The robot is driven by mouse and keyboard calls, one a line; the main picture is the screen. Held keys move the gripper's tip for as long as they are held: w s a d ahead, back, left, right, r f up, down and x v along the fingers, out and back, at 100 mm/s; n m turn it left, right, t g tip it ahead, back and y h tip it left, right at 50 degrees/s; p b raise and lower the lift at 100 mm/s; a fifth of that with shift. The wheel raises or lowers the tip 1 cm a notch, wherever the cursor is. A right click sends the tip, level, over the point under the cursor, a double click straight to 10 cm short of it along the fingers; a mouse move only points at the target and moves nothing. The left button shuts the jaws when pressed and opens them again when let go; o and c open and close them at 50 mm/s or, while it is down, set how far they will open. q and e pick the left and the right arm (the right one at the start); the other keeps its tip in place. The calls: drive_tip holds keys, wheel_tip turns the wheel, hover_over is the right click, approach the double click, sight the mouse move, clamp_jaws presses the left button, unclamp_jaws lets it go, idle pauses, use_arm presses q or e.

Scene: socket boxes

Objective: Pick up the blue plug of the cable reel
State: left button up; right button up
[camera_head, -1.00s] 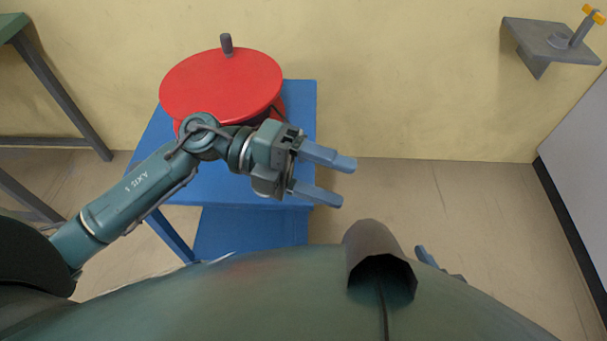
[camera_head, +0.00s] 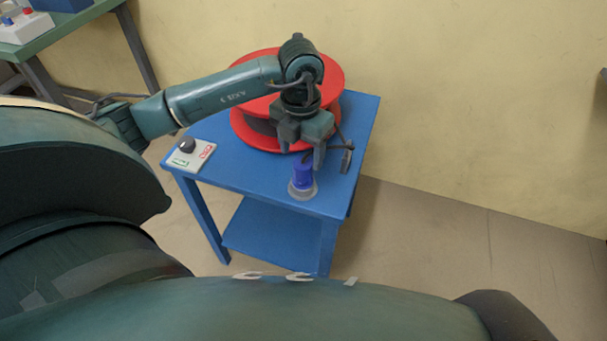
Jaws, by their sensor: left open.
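The red cable reel (camera_head: 258,136) stands on the blue table (camera_head: 245,180), partly hidden behind my left arm. The blue plug (camera_head: 303,176) stands upright in a round grey base (camera_head: 302,192) near the table's front right. My left gripper (camera_head: 303,150) points down from above, just behind and above the plug. It is open, and no gap closed on the plug shows. A dark cable end (camera_head: 347,160) hangs or lies just right of the gripper; I cannot tell which. My right gripper is not in view.
A small control box (camera_head: 190,154) with a black knob sits at the table's left front. A green bench (camera_head: 62,32) with items on it stands at the upper left. The yellow wall is behind; the floor at right is clear.

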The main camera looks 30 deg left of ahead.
sight(303, 162)
use_arm(q)
drive_tip(key=f, duration=0.5)
drive_tip(key=shift+d+f, duration=0.2)
drive_tip(key=shift+f, duration=0.2)
drive_tip(key=c, duration=1.1)
drive_tip(key=shift+r, duration=0.1)
